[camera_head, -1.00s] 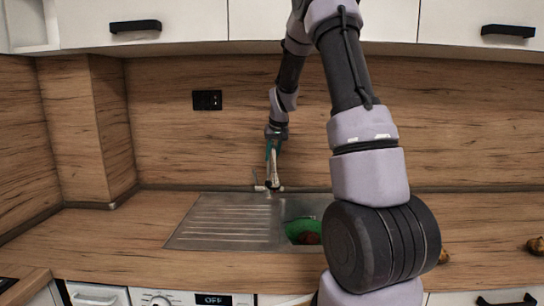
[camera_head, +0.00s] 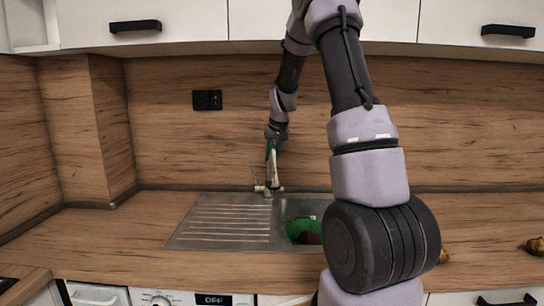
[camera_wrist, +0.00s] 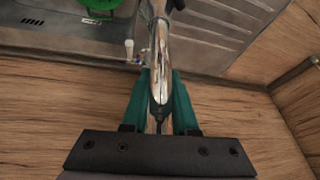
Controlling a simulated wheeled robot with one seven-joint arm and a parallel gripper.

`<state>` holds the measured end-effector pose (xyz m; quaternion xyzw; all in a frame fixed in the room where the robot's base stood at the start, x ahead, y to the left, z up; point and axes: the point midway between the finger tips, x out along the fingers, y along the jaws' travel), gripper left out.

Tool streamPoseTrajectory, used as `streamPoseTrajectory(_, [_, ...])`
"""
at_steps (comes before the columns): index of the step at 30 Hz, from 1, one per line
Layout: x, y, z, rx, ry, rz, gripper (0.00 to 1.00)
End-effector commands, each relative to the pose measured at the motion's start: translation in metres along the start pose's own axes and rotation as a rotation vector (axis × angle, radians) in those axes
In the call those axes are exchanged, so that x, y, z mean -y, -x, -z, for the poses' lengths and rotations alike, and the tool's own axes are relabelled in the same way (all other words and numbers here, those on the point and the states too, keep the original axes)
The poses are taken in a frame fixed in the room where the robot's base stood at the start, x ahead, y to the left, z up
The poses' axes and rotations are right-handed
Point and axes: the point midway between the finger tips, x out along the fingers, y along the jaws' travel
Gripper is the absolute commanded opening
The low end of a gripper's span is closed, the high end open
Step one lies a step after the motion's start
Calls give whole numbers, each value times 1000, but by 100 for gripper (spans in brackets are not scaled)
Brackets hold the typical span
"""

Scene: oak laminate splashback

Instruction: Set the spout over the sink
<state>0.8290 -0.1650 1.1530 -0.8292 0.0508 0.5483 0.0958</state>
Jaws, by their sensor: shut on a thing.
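A shiny metal spout (camera_wrist: 160,58) belongs to the tap (camera_head: 267,188) at the sink's back edge. My gripper (camera_head: 272,170) is above the tap. In the wrist view, the teal fingers of my gripper (camera_wrist: 160,98) are shut on the spout, one on each side. The spout runs up that view, along the area between basin and drainboard; its far end is not clear. The steel sink (camera_head: 225,222) has a ridged drainboard on the left and a basin on the right, partly behind my arm.
A green round thing (camera_head: 302,228) with something brown lies in the basin. A small white tap handle (camera_wrist: 129,46) is beside the spout. Brown lumps (camera_head: 536,245) lie on the counter at the right. Wall cabinets (camera_head: 150,20) hang above; the left counter is clear.

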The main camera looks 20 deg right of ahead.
Motion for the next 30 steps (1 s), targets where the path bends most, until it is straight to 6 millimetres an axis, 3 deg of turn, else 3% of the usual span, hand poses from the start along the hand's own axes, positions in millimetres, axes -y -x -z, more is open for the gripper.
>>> streamPoseTrajectory(17, [-8, 1, 0, 3, 24, 12, 0])
streamPoseTrajectory(30, [-55, 4, 7, 30, 277, 118, 0])
